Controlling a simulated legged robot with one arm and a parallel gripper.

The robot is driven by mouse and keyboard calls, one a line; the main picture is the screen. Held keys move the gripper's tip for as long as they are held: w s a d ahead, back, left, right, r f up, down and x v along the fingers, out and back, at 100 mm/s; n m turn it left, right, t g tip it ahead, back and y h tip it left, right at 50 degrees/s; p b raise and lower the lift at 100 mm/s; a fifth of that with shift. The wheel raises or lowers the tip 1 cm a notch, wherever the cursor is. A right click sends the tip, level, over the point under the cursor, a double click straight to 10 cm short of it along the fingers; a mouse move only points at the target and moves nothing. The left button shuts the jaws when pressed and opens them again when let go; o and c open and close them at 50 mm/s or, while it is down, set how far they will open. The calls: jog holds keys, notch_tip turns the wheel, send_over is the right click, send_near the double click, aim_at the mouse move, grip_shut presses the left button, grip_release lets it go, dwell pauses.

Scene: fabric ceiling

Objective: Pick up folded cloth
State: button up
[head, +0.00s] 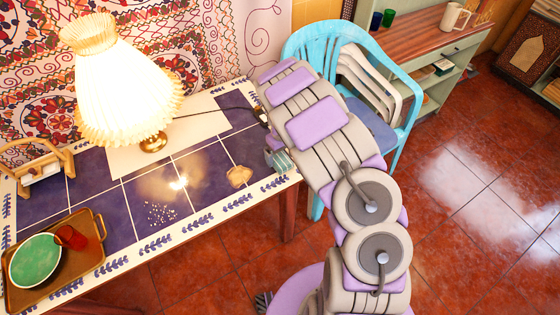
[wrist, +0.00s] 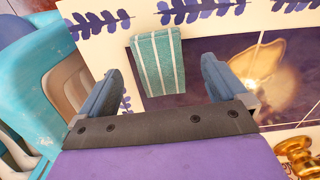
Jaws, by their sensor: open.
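The folded cloth (wrist: 158,60) is teal with pale stripes. It lies flat on the table, at the edge of a dark tile by the white border with blue leaves. In the wrist view it shows between and partly beyond the two fingers, with a gap on each side. My gripper (wrist: 161,72) is open and empty, above the table and lined up over the cloth. I cannot tell the exact height between them. In the head view a teal striped part of the cloth (head: 281,161) shows beside the end of my arm, which hides the rest.
A lit lamp (head: 122,90) with a brass base stands left on the tiled table (head: 105,195). A brown tray (head: 92,250) holds a green plate and red cup. A blue plastic chair (head: 408,68) stands right of the table.

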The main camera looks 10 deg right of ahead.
aim_at(283, 161)
notch_tip(283, 161, down, 5)
jog(key=shift+r+b, duration=0.2)
jog(key=shift+b, duration=0.6)
jog(key=shift+d+f, duration=0.2)
jog(key=shift+f, duration=0.05)
jog(key=shift+d, duration=0.2)
jog(key=shift+a+r, duration=0.1)
jog(key=shift+a, duration=0.45)
jog(key=c, duration=0.7)
jog(key=shift+d, duration=0.35)
jog(key=c, duration=0.4)
jog(key=shift+o, duration=0.2)
jog(key=shift+r, duration=0.1)
